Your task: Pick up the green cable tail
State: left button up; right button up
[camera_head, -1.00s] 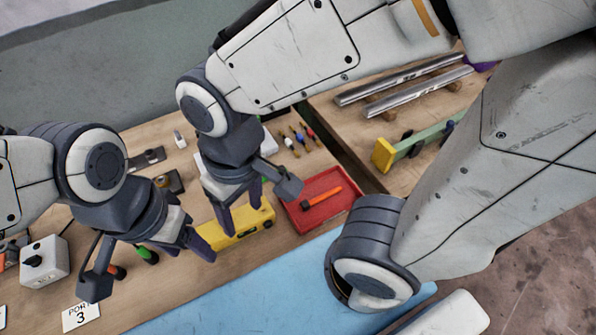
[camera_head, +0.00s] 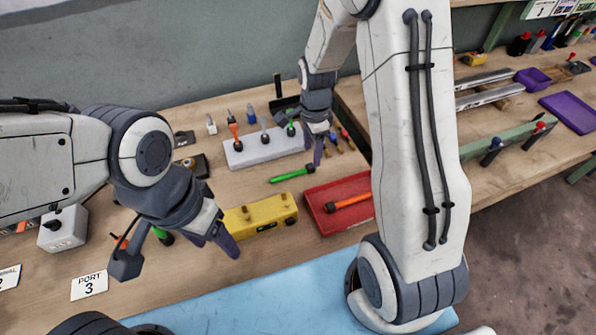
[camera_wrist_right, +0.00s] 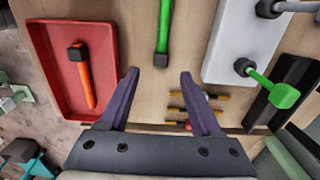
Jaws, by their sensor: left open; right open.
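A green cable tail (camera_head: 290,175) with a black end lies flat on the wooden table, between the white block and the red tray. It also shows in the right wrist view (camera_wrist_right: 164,28), its black end close to the gap between my fingertips. My right gripper (camera_head: 318,150) is open and empty, just beyond the tail's black end; in its wrist view the fingers (camera_wrist_right: 160,75) are apart with bare table between them. A second green-topped piece (camera_wrist_right: 283,95) stands in the white block. My left gripper (camera_head: 218,240) is open, left of the yellow block.
The white block (camera_head: 262,150) holds upright coloured pieces. The red tray (camera_head: 322,222) holds an orange piece (camera_head: 350,201). A yellow block (camera_head: 240,218) lies in front. Several thin coloured-tip items (camera_wrist_right: 185,94) lie under my right fingers. A blue mat (camera_head: 270,285) covers the front edge.

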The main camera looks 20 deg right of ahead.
aim_at(311, 166)
notch_tip(311, 166, down, 6)
jog(key=shift+a+r+p, duration=0.1)
jog(key=shift+r+p, duration=0.05)
jog(key=shift+p, duration=0.5)
grip_shut()
